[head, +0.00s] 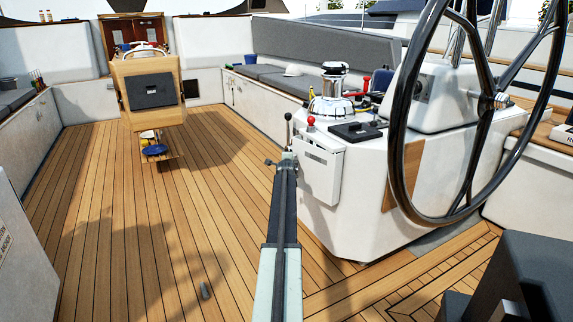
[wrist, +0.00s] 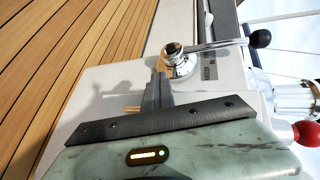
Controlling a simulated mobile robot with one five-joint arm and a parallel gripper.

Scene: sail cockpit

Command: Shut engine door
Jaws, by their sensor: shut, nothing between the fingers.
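A white box-like panel (head: 322,168) with a dark label strip sits on the side of the helm pedestal; it may be the engine door, but I cannot tell whether it is open. It also shows in the wrist view (wrist: 105,88) as a pale surface under my fingers. A lever with a black knob (head: 288,117) and a red knob (head: 311,120) stand at its top; in the wrist view the black knob (wrist: 260,38) is at upper right and the red knob (wrist: 307,132) at the right edge. My gripper (wrist: 160,72) is shut and empty beside the lever's round metal hub (wrist: 178,58).
The large black steering wheel (head: 392,140) and white pedestal (head: 350,215) stand at right. A winch (head: 331,98) and a black hatch (head: 357,131) are on top. A wooden table (head: 148,88) stands at back left. The teak floor (head: 130,240) on the left is mostly clear.

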